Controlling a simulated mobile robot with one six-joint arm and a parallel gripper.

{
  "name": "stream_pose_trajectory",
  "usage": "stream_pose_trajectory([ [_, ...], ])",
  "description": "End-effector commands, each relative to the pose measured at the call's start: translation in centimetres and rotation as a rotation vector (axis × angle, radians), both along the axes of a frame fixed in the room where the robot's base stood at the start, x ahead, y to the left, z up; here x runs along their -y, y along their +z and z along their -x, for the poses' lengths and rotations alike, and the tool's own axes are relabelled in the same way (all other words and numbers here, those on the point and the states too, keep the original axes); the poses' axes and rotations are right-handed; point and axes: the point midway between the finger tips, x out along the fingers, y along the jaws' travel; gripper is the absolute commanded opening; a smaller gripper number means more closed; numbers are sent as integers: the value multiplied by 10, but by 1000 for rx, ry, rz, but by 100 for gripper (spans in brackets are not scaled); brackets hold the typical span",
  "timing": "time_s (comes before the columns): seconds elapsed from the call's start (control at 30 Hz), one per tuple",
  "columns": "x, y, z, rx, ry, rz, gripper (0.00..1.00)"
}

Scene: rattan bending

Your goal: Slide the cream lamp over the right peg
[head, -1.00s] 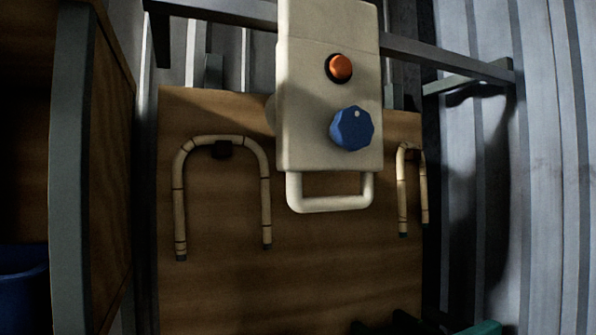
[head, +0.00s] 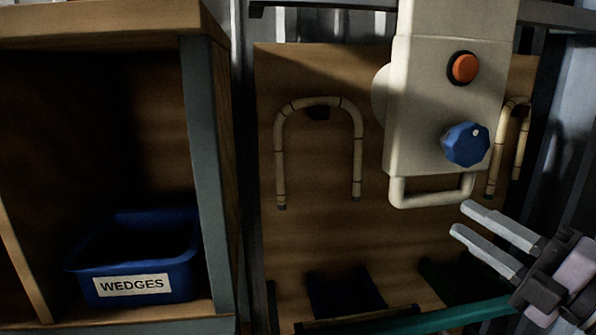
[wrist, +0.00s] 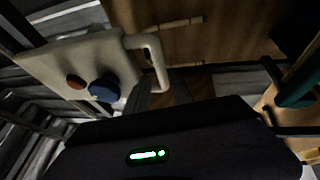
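The cream lamp (head: 425,110) is a tall cream body with an orange button, a blue knob and a loop handle (head: 435,201) at its lower end. Its top is out of frame in the head view, so its support is hidden. It also shows in the wrist view (wrist: 88,62). My gripper (head: 462,218) is open and empty, its two fingertips apart just below the right end of the handle. In the wrist view the handle end lies close in front of the dark fingers; I cannot tell if they touch. The right peg is hardly visible behind the right rattan bend.
A blue bin labelled WEDGES (head: 180,262) stands in a wooden shelf (head: 90,32) at left. A green bar (head: 420,320) crosses low in front.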

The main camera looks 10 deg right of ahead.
Motion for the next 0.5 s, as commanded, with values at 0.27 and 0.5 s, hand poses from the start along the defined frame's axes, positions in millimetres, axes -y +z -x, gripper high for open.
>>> stream_pose_trajectory([
  [0.27,-29,13,-58,-1,6,3,29],
  [0.5,-42,18,-89,0,2,3,29],
])
